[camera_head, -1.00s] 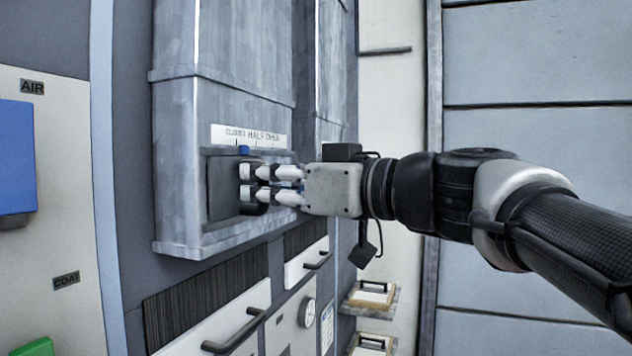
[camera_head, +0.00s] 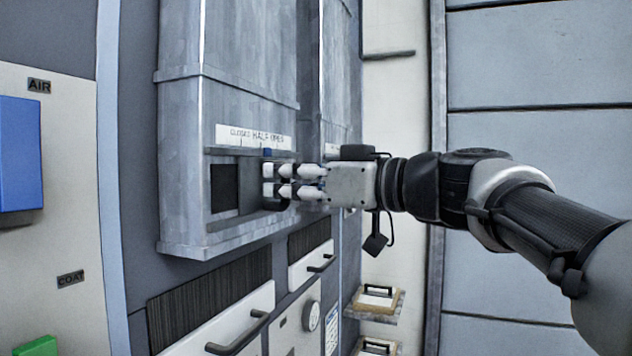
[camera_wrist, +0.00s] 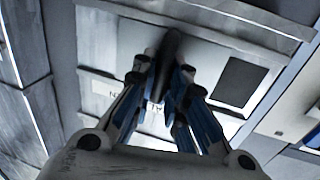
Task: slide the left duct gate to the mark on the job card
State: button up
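The left duct (camera_head: 180,170) is a grey metal box with a recessed slot on its front. A dark square opening (camera_head: 225,188) shows at the slot's left, with the gate to its right, largely behind my fingers. A blue pointer (camera_head: 267,153) on the gate sits below the scale label (camera_head: 254,136), near HALF. My gripper (camera_head: 270,181) is shut around the gate's dark handle; in the wrist view the handle (camera_wrist: 171,48) stands between the fingers (camera_wrist: 160,85). The opening (camera_wrist: 240,82) shows there too. A small card (camera_head: 332,328) hangs low on the panel, its text unreadable.
A second duct (camera_head: 338,70) stands close on the right, behind my gripper. Below are a drawer handle (camera_head: 238,334), a round dial (camera_head: 311,317) and shelves with framed pieces (camera_head: 376,300). A blue block (camera_head: 18,155) is on the left panel.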

jog(key=shift+o, duration=0.6)
jog(key=shift+a, duration=0.1)
jog(key=shift+s+d, duration=0.2)
jog(key=shift+d, duration=0.3)
jog(key=v, duration=1.1)
jog(key=shift+s+f, duration=0.1)
